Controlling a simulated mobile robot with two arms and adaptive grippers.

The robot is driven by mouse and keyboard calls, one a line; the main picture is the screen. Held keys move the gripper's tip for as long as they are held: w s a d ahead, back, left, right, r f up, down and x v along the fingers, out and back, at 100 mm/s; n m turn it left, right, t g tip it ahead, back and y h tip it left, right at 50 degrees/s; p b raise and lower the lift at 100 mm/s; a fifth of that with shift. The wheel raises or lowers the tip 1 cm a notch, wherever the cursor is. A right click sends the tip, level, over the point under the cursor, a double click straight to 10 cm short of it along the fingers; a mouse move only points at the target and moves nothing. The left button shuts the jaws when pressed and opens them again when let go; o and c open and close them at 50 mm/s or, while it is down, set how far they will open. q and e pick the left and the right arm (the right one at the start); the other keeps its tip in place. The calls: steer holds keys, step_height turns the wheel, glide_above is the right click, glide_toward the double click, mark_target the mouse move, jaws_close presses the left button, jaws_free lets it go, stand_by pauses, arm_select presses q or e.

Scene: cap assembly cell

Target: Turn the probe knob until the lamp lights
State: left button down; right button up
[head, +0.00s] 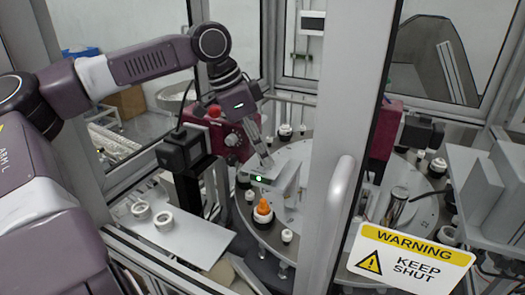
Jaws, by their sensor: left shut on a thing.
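My left gripper (267,161) reaches down from the upper left, its fingertips close together at the top of a grey bracket (287,178). It is shut on a small part there that I take to be the probe knob; the fingers hide it. A small green lamp (258,178) on the bracket's front face shows bright green. My right gripper is not in view.
Below is a round table (300,152) with several capped pieces, one orange-topped (263,207). A frame post (338,150) and warning sign (410,257) stand in front at right.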

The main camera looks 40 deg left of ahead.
arm_select(q)
steer(key=c, duration=1.8)
jaws_free()
steer(key=shift+o, duration=0.2)
steer(key=v, duration=1.2)
